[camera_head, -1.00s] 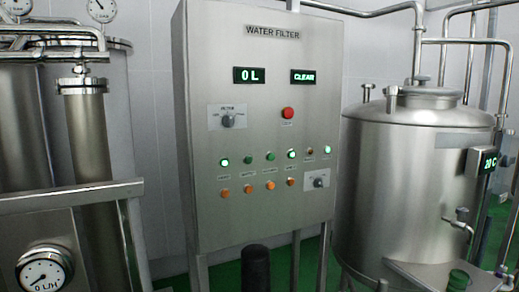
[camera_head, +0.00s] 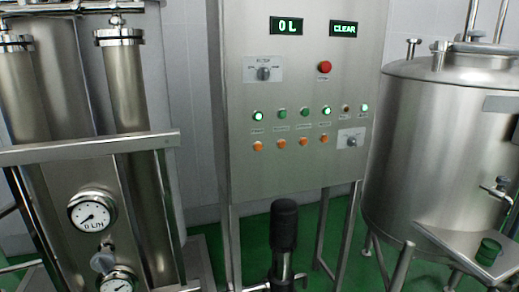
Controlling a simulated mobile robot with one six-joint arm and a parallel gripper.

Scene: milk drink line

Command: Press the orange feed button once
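The steel control panel (camera_head: 240,185) stands upright in the middle of the head view. A row of several round orange buttons runs across its lower part: a leftmost one (camera_head: 258,146), a second (camera_head: 282,143), a third (camera_head: 304,140) and a rightmost one (camera_head: 324,138). The small labels above them are too blurred to read, so I cannot tell which is the feed button. Nothing touches or covers the buttons. My gripper is not in view.
A black-topped pump (camera_head: 284,225) stands before the panel. Filter columns (camera_head: 125,80) with gauges are left; a steel tank (camera_head: 435,135) is right.

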